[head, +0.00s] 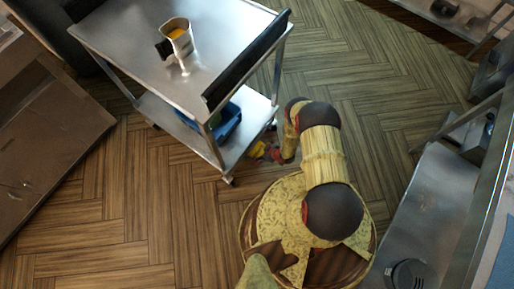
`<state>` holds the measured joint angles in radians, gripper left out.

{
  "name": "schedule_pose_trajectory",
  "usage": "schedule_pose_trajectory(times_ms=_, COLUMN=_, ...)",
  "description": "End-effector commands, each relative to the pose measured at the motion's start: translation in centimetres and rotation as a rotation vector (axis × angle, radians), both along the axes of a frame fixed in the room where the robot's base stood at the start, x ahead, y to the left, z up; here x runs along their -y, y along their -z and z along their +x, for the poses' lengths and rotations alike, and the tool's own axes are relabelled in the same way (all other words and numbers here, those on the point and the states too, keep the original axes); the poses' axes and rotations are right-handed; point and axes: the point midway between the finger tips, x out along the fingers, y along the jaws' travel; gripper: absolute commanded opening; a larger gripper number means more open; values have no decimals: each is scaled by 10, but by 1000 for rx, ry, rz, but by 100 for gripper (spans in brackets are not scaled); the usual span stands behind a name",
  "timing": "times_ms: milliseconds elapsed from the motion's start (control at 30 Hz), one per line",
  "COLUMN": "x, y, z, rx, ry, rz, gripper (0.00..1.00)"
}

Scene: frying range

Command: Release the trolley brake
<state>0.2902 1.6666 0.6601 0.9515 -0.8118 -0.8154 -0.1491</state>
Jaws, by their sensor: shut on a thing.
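The steel trolley (140,38) stands at the upper middle of the head view, with a flat top, a lower shelf and dark push bars along its edges. My arm reaches from the bottom of the view to the trolley's lower right side. My gripper (262,151) is low beside the lower shelf, near the front right leg and caster (228,179). It is shut on the trolley brake, a small part low at that side. The brake's shape and position are too small and too covered by my gripper to make out.
A metal container with yellow contents (177,35) stands on the trolley top. A blue bin (225,122) sits on the lower shelf. A steel counter (415,215) is at the right and a brown cabinet (45,150) at the left. The wooden floor (120,220) in front is clear.

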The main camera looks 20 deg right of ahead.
Motion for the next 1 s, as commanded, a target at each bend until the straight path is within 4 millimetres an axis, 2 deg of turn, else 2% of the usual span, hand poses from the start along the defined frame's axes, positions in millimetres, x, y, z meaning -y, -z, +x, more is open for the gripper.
schedule_pose_trajectory(times_ms=300, x=-1, y=-4, z=0, rx=-87, ry=-2, rz=-64, gripper=45)
schedule_pose_trajectory(times_ms=767, x=0, y=-4, z=0, rx=-99, ry=1, rz=-72, gripper=45)
schedule_pose_trajectory(times_ms=800, x=0, y=-4, z=0, rx=-99, ry=1, rz=-72, gripper=92)
schedule_pose_trajectory(times_ms=933, x=0, y=-4, z=0, rx=-99, ry=1, rz=-72, gripper=99)
schedule_pose_trajectory(times_ms=1000, x=0, y=-4, z=0, rx=-100, ry=1, rz=-72, gripper=100)
